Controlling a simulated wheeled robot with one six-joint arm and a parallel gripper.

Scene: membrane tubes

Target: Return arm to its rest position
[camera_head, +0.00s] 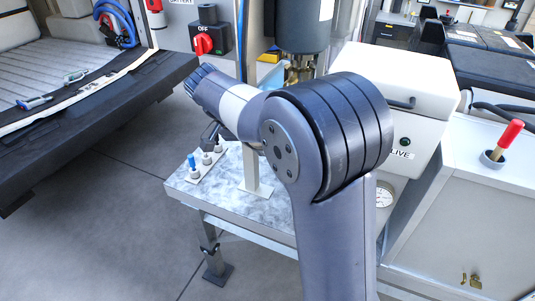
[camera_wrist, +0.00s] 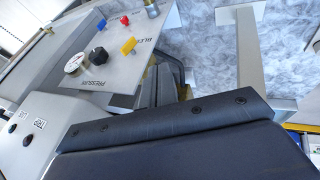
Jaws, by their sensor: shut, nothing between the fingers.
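My arm rises in front of the head camera, bends at a large dark joint and reaches to the left over a marble-patterned bench (camera_head: 228,189). My gripper is mostly hidden by my own arm in the head view. In the wrist view the dark fingers of my gripper (camera_wrist: 166,86) show beyond a wide black housing with screws. They are shut and hold nothing. They point toward a grey panel (camera_wrist: 118,75) with a gauge (camera_wrist: 75,62), a black knob (camera_wrist: 98,54), and red and yellow handles, seen at a tilt.
A white box (camera_head: 425,85) and a grey cabinet (camera_head: 460,225) with a red-handled tool (camera_head: 507,140) stand right of my arm. A red switch (camera_head: 204,44) and a dark cylinder (camera_head: 303,25) stand behind. A black-edged bed (camera_head: 110,95) lies at left. Open floor (camera_head: 105,225) lies between.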

